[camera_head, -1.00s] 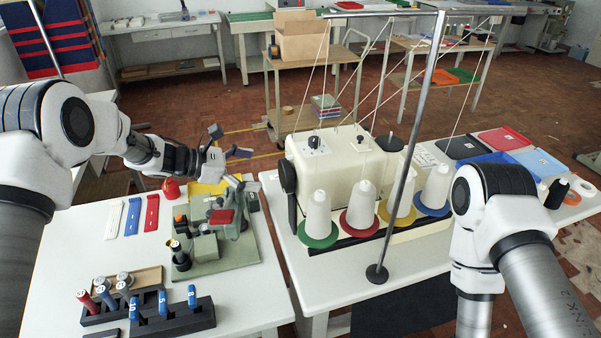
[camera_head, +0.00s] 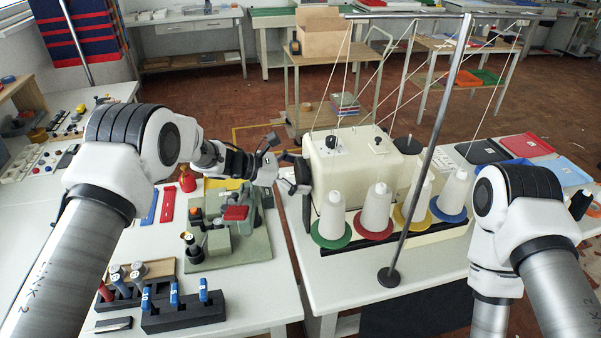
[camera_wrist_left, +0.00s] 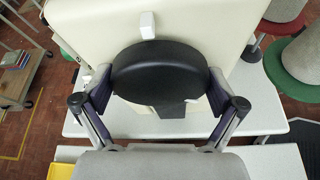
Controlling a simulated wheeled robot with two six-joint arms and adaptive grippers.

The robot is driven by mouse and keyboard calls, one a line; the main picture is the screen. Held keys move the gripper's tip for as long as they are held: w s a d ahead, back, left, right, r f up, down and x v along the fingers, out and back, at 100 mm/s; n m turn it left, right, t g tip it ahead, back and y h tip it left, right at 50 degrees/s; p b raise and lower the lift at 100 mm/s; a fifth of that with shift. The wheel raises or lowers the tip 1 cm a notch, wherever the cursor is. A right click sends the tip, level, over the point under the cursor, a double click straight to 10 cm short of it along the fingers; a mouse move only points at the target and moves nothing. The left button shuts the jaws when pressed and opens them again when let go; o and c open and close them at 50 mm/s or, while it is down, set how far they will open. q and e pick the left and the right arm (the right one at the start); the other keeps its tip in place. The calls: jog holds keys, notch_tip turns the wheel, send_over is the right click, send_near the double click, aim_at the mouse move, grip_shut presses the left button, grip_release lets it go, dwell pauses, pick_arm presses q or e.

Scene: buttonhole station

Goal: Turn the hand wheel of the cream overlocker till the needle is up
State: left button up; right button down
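The cream overlocker (camera_head: 350,165) stands on the right-hand white table. Its black hand wheel (camera_head: 303,177) is on its left side and also shows large in the left wrist view (camera_wrist_left: 162,75). My left gripper (camera_head: 284,160) is at the wheel, fingers spread. In the left wrist view one finger is on each side of the wheel, close to its rim; I cannot tell whether the pads touch it. A white block (camera_wrist_left: 147,25) is on the cream body beside the wheel. I cannot make out the needle. My right gripper is out of view.
Thread cones on coloured discs (camera_head: 374,212) and a metal thread stand (camera_head: 390,276) are in front of the overlocker. A gap separates the two tables.

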pick_arm(q)
jog(key=shift+c, duration=1.4)
jog(key=b, duration=0.1)
jog(key=n+g+b, duration=0.1)
jog(key=b, duration=0.1)
jog(key=shift+w+f+n, duration=0.1)
jog(key=shift+f+n, duration=0.1)
jog(key=shift+n, duration=0.1)
jog(key=n+g+h+b, duration=0.1)
jog(key=n+b, duration=0.1)
jog(key=b, duration=0.1)
jog(key=shift+g, duration=0.3)
jog(key=shift+r+n+b, duration=0.15)
jog(key=shift+n+b, duration=0.15)
jog(key=shift+n, duration=0.2)
jog(key=shift+r, duration=0.1)
jog(key=o, duration=0.8)
jog(key=shift+c, duration=0.2)
